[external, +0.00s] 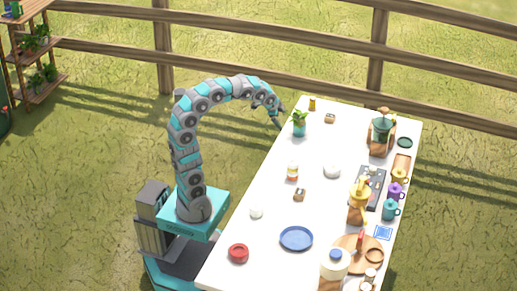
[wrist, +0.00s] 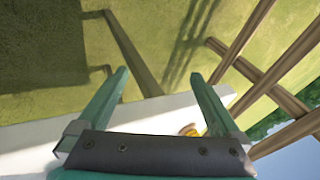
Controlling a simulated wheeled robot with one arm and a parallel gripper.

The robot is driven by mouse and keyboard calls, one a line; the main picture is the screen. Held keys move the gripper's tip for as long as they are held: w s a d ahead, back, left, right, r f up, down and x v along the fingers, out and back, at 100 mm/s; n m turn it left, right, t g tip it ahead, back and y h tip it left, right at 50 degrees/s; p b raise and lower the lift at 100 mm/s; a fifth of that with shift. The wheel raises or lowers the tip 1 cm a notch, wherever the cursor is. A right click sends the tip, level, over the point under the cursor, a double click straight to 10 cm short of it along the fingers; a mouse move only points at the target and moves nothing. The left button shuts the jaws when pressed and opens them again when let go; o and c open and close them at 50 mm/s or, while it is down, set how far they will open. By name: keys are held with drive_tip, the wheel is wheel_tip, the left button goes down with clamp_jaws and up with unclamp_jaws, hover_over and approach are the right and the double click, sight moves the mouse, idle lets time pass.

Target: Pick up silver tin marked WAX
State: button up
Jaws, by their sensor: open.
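I cannot make out a tin marked WAX; no lettering is readable in either view. A small pale round item (external: 332,171) sits mid-table and another pale one (external: 257,211) sits near the left edge; I cannot tell whether either is the tin. My gripper (external: 279,119) is at the table's far left edge, close to a potted plant (external: 299,124). In the wrist view my gripper (wrist: 158,76) has its fingers wide apart with nothing between them. A yellow item (wrist: 190,130) shows by the right finger on the table edge.
The white table (external: 270,195) holds a blue plate (external: 296,238), a red bowl (external: 238,253), a white jar with coloured bands (external: 292,172) and a small amber jar (external: 312,103). Mugs and a grinder crowd its right side. A wooden fence (external: 270,79) runs behind. Grass lies around.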

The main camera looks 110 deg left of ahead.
drive_tip(key=w+a+r+n+y+b, duration=0.2)
drive_tip(key=a+r+n+y, duration=0.35)
drive_tip(key=a+r, duration=0.75)
drive_tip(key=w+d+r+n+t+h, duration=0.1)
drive_tip(key=w+d+n+t+h, duration=0.55)
drive_tip(key=w+d, duration=0.7)
drive_tip(key=n+h, duration=1.3)
approach(332, 165)
drive_tip(key=shift+w+f+p, duration=0.4)
drive_tip(key=shift+w, duration=0.25)
drive_tip(key=shift+d+f+n, duration=0.1)
drive_tip(key=shift+d+n, duration=0.2)
drive_tip(key=shift+w+d+f+h, duration=0.15)
drive_tip(key=shift+d+f+h, duration=0.05)
drive_tip(key=shift+d+h, duration=0.1)
drive_tip(key=x, duration=0.6)
drive_tip(key=shift+w+d+f, duration=0.15)
drive_tip(key=shift+f, duration=0.05)
drive_tip(key=c, duration=1.1)
drive_tip(key=shift+r, duration=0.1)
